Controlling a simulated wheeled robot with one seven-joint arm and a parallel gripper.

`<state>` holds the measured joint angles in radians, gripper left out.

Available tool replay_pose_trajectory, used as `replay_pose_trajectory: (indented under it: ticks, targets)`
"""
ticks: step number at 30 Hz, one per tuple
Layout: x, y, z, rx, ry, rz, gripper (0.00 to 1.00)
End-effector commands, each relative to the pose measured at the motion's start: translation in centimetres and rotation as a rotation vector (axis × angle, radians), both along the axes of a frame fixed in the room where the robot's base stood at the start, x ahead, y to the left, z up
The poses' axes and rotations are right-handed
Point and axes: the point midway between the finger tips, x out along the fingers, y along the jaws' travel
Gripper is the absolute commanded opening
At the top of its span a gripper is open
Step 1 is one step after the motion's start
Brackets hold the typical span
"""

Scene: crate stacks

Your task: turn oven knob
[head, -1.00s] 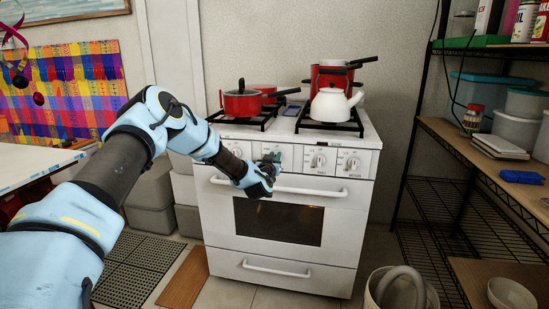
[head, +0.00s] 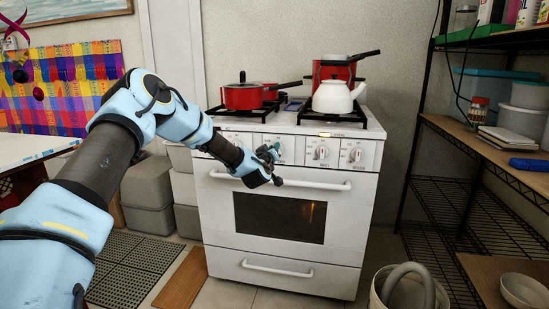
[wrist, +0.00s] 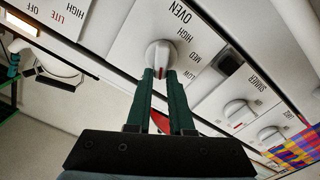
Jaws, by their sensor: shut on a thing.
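The white oven knob (wrist: 159,54) shows in the wrist view, on the panel beside the words OVEN, HIGH and MED. It has a red mark near my fingers. My gripper (wrist: 160,73) is shut on this knob, with its two green fingertips at its sides. In the head view my gripper (head: 270,160) is at the stove's front panel, above the oven door handle. It partly hides the knob there. The white stove (head: 225,215) stands against the wall with its oven door closed.
Other knobs sit on the panel to the right (head: 321,152). Red pots (head: 242,97) and a white kettle (head: 333,97) stand on the burners. A wire shelf (head: 440,230) is at right, and a bucket (head: 385,300) is in front. A lit lamp (wrist: 20,25) shows on the panel.

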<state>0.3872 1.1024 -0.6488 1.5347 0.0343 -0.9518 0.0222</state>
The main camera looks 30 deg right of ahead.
Motion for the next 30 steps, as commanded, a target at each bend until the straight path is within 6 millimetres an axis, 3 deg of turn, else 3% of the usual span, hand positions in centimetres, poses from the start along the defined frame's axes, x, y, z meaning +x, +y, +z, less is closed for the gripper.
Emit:
replay_pose_trajectory:
  ticks: [15,30]
  targets:
    - [0.34,0.37,-0.53,-0.223,0.207,0.001,0.0]
    - [0.35,0.39,-0.43,-0.252,0.237,0.0,0.0]
